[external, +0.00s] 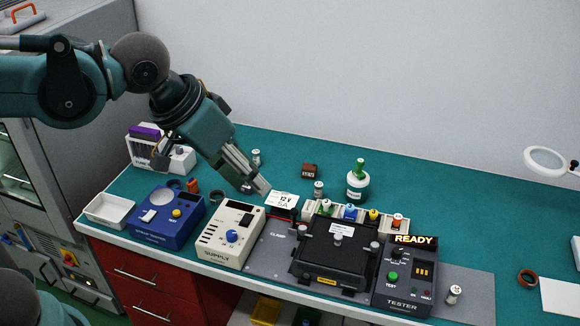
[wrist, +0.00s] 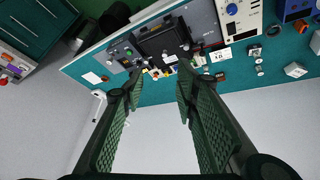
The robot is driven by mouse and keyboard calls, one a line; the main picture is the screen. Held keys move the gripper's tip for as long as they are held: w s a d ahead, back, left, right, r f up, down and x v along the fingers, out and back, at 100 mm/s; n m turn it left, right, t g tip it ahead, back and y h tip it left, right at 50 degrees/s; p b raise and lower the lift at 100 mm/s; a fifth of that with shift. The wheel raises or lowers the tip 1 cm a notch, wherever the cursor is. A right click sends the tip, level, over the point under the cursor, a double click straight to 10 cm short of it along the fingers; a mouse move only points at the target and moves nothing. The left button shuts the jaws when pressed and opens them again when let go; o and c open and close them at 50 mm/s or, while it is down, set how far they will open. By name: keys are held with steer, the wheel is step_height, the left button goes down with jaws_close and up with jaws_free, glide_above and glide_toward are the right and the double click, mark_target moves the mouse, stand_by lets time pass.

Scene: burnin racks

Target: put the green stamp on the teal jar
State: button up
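A green knobbed piece (external: 358,167), which looks like the green stamp, stands upright on top of a round jar (external: 357,188) with a pale label and teal-green upper part, behind the black fixture. A smaller green-topped piece (external: 326,207) sits at the left end of a pale rack (external: 310,207), beside blue, yellow and orange ones. My gripper (external: 264,188) is in the air, left of the jar, apart from it. In the wrist view my gripper (wrist: 157,74) has its fingers apart with nothing held between them. The jar is not clear in that view.
A black fixture (external: 328,258) stands between a white supply box (external: 229,236) and a tester (external: 405,280) lit READY. A 12 V block (external: 283,200) is close below my fingertips. Small pale cylinders (external: 319,189) stand nearby. The teal mat (external: 450,205) is clear right of the jar.

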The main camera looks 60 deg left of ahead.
steer(key=s+d+f+m+t, duration=0.1)
steer(key=s+d+f+m, duration=0.1)
steer(key=s+f, duration=0.3)
steer(key=shift+s+d+m, duration=0.15)
steer(key=shift+s+m, duration=0.35)
steer(key=shift+s, duration=1.4)
